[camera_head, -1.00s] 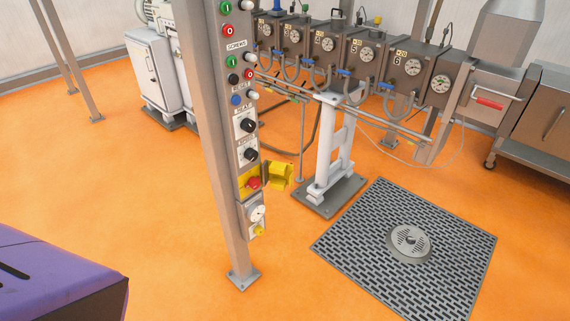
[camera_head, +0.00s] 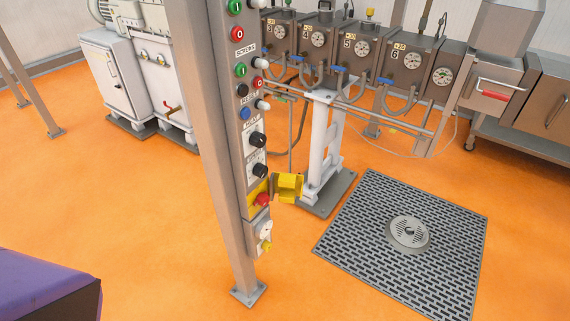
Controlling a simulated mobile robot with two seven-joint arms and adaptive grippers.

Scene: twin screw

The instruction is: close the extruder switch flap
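The extruder switch flap (camera_head: 288,187) is a yellow hinged cover on the control post in the middle of the view. It stands open, swung out to the right of its yellow plate. The red button (camera_head: 262,199) beside it is uncovered. The control panel (camera_head: 248,128) is a narrow grey strip of buttons and knobs on the post. Neither of my grippers shows in this view.
A grey post (camera_head: 217,160) carries the panel and stands on the orange floor. The extruder barrel (camera_head: 352,50) with its gauges and a white support (camera_head: 322,150) are behind it. A floor grate (camera_head: 380,258) lies at the right. A purple-topped body (camera_head: 45,285) fills the lower left corner.

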